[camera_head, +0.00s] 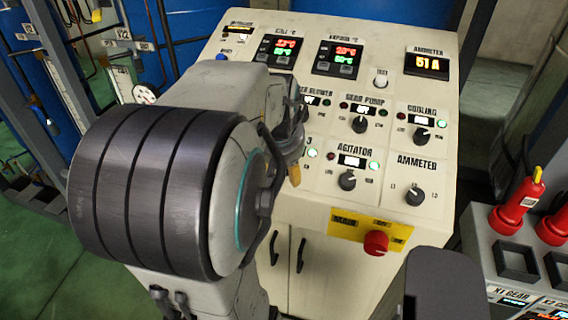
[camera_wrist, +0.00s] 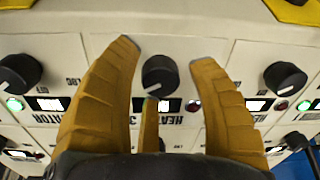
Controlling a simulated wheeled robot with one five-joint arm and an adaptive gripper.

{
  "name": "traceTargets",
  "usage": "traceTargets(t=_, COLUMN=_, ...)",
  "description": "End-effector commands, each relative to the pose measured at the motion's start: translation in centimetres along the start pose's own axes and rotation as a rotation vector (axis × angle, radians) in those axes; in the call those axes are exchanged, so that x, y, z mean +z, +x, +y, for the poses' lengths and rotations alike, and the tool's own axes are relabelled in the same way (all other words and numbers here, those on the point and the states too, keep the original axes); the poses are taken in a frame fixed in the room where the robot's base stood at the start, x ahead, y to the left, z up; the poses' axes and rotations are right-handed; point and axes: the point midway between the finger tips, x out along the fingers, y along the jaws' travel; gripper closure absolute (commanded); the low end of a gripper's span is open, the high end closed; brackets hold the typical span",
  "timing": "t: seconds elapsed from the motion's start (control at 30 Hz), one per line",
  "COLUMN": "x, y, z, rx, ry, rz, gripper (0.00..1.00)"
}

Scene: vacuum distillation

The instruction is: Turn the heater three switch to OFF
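The heater three switch is a round black knob (camera_wrist: 160,76) in the wrist view, under an upside-down label starting "HEA" with a 3. My gripper (camera_wrist: 161,52) is open, with one yellow finger on each side of the knob and a third one below it. I cannot tell whether any finger touches it. In the head view my arm hides the knob, but a lit green lamp (camera_head: 312,153) shows near the "3".
The agitator knob (camera_wrist: 18,72) and another black knob (camera_wrist: 285,77) flank the fingers.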

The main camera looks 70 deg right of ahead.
Motion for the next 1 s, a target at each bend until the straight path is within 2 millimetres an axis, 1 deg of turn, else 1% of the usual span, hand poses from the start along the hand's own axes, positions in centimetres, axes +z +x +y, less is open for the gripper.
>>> traceTargets(t=0.03, x=-0.01, y=-0.01, z=0.00, rx=0.000, ry=0.000, rz=0.000, gripper=0.52)
traceTargets(t=0.07, x=-0.01, y=-0.01, z=0.00, rx=0.000, ry=0.000, rz=0.000, gripper=0.54)
traceTargets(t=0.57, x=-0.04, y=-0.03, z=0.00, rx=0.000, ry=0.000, rz=0.001, gripper=0.99)
traceTargets(t=1.0, x=-0.02, y=0.09, z=-0.02, rx=0.000, ry=-0.027, rz=0.000, gripper=1.00)
